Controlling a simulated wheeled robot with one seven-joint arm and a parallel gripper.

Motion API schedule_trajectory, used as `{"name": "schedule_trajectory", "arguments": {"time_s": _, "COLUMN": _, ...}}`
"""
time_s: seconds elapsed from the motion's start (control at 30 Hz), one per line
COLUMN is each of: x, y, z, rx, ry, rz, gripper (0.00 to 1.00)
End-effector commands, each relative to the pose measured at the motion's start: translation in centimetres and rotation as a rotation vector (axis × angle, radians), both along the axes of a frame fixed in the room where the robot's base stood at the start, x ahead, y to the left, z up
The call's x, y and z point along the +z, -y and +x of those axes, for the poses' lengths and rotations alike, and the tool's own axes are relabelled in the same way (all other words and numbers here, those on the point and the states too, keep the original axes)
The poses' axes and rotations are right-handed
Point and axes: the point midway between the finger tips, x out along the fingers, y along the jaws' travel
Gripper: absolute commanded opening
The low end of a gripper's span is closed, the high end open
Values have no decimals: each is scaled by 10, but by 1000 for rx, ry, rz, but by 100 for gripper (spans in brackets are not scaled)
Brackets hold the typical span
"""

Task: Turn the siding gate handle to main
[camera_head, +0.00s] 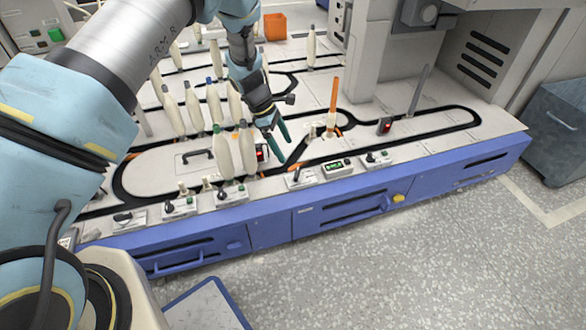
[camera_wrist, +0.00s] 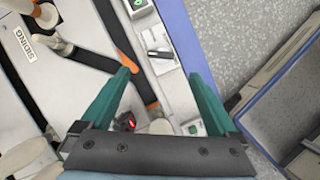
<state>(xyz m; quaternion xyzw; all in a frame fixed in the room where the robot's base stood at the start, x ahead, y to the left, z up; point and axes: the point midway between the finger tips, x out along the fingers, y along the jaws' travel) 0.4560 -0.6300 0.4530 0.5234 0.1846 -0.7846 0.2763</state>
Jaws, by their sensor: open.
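A dark lever handle (camera_wrist: 158,53) sits on a small white plate at the table's front edge, ahead of and between my fingertips in the wrist view. It also shows in the head view (camera_head: 297,174). I cannot read any wording on its plate. My gripper (camera_wrist: 154,74) has green fingers spread apart and empty. In the head view my gripper (camera_head: 283,143) is above the track, apart from the handle.
Cream bobbins (camera_head: 247,148) stand close left of my gripper. Green-lit boxes (camera_head: 336,168) and other lever plates (camera_head: 374,158) line the front edge. Open floor (camera_head: 400,260) lies in front of the blue table side.

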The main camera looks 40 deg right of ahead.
Motion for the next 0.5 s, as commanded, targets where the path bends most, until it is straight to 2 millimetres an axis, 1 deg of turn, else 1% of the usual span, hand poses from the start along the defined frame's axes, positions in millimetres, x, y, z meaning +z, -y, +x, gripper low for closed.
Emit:
{"name": "schedule_trajectory", "arguments": {"time_s": 0.3, "x": -52, "y": 12, "z": -17, "rx": -4, "ry": 1, "rz": 2, "gripper": 95}}
{"name": "schedule_trajectory", "arguments": {"time_s": 0.5, "x": -80, "y": 19, "z": -26, "rx": -3, "ry": 1, "rz": 0, "gripper": 95}}
